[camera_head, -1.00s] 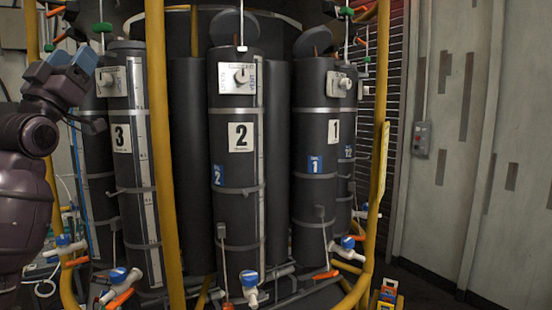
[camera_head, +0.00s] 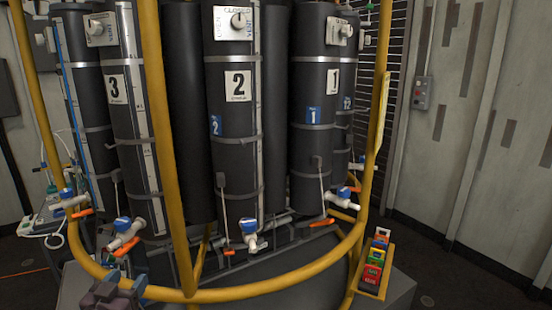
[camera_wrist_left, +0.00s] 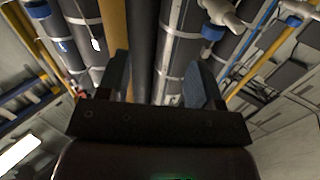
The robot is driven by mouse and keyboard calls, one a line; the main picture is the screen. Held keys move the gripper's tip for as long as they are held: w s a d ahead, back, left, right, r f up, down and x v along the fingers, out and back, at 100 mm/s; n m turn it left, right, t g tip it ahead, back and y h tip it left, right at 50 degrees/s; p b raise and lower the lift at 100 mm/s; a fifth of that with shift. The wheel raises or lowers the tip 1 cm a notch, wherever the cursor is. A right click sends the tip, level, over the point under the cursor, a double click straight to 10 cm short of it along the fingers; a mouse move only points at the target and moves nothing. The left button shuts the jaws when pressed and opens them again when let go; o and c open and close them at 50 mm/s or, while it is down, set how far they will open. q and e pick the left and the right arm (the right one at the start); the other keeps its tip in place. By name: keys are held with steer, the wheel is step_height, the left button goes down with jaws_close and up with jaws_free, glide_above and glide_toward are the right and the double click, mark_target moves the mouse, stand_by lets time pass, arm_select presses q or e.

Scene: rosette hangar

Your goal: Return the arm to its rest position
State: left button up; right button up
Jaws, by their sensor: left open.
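My left gripper (camera_head: 118,285) shows low at the left of the head view, dark with bluish fingertips, near the bottom edge. It is in front of the yellow frame and below the tank valves. In the left wrist view my left gripper (camera_wrist_left: 158,78) has its two blue-grey fingers spread apart with nothing between them. Most of the left arm is below the head view. My right gripper is in neither view.
Black cylinders numbered 3 (camera_head: 115,88), 2 (camera_head: 238,86) and 1 (camera_head: 333,80) stand behind a yellow tube frame (camera_head: 300,274). Blue-and-white valves (camera_head: 249,230) stick out low. A yellow tray (camera_head: 375,275) with coloured blocks is at right. The floor at far right looks clear.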

arm_select(q)
steer(key=s+d+f+g, duration=0.3)
steer(key=s+f, duration=0.7)
steer(key=s, duration=0.2)
steer(key=s+d+f+g+y, duration=0.1)
steer(key=s+d+f+g, duration=0.2)
steer(key=s+f, duration=0.8)
steer(key=shift+s+f+n, duration=0.3)
steer(key=shift+s, duration=0.75)
